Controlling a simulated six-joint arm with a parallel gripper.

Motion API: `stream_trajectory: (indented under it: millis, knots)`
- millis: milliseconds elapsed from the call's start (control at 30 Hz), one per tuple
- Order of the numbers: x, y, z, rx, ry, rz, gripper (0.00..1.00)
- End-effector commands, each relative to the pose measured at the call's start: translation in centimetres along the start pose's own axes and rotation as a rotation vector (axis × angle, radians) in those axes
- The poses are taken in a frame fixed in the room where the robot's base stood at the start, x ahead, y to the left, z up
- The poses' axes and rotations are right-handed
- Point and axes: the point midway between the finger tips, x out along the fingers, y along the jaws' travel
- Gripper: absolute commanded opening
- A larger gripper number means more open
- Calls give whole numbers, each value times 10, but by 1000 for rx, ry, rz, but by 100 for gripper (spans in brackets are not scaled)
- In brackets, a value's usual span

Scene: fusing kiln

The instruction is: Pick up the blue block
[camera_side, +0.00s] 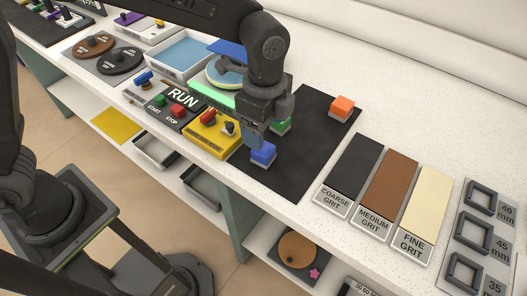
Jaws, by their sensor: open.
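The blue block (263,153) sits on a black mat (312,126) near the front edge of the white bench. My gripper (256,138) points down just above and behind the blue block, with its fingers close to it. The gripper is open, and I cannot tell whether its fingers touch the block. A green block (284,125) on the mat is partly hidden behind my gripper. An orange block (342,108) sits farther right on the mat.
A yellow switch box (207,143) and a RUN panel (180,99) stand left of the mat. Coarse, medium and fine grit plates (388,193) lie to the right, with square frames (468,272) beyond. The mat's right part is clear.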

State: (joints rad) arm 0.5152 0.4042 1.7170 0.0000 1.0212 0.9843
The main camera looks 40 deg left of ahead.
Motion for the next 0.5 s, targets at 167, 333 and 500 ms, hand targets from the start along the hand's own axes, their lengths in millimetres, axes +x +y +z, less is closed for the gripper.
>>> stream_trajectory:
  millis: [167, 333, 500]
  knots:
    - [21, 0, 0, -2, 0, 1, 72]
    - [33, 0, 2, -2, -1, 1, 72]
    - [58, -2, 4, -3, -2, 3, 72]
